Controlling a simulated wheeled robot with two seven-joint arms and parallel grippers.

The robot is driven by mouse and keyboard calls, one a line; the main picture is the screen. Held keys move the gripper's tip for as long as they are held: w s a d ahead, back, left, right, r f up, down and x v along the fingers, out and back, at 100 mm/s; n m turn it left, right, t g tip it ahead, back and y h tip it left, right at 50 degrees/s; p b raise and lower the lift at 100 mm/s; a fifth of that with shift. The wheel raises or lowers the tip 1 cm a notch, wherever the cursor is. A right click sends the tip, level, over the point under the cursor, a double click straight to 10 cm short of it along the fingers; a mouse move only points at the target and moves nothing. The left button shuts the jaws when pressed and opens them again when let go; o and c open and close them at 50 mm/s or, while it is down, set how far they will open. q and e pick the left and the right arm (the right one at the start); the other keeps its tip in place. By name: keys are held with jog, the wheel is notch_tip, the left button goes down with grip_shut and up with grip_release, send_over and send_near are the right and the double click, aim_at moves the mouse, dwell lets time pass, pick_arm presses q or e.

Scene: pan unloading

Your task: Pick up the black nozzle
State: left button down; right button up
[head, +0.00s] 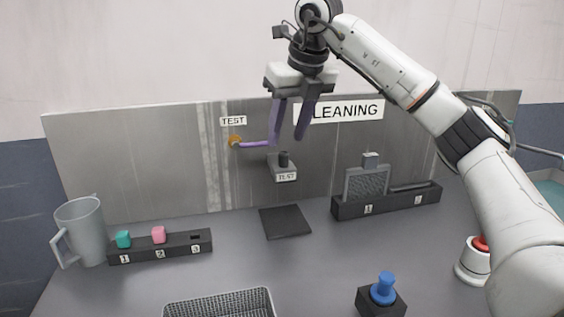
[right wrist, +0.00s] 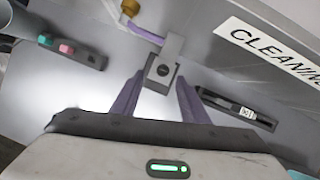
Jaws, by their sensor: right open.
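The black nozzle (head: 283,158) is a small dark cylinder. It stands upright in the grey TEST holder (head: 284,171) on the metal back panel. In the right wrist view the nozzle (right wrist: 163,70) shows as a dark round end in the grey holder, between and beyond my fingertips. My right gripper (head: 287,138) is open and empty, with purple fingers pointing down above the holder. In the right wrist view its fingers (right wrist: 159,82) lie on either side of the holder; I cannot tell whether they touch it. My left gripper is not in view.
A numbered rack (head: 160,247) holds a teal piece (head: 123,239) and a pink piece (head: 159,234); slot 3 looks empty. A grey jug (head: 80,230), wire basket (head: 218,303), blue-knobbed block (head: 383,290) and red button (head: 480,243) stand around. An orange-and-purple fitting (head: 235,140) is left of the gripper.

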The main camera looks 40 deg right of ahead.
aim_at(284, 153)
jog(key=x, duration=0.5)
jog(key=shift+d+f, duration=0.1)
jog(key=shift+d, duration=0.2)
grip_shut()
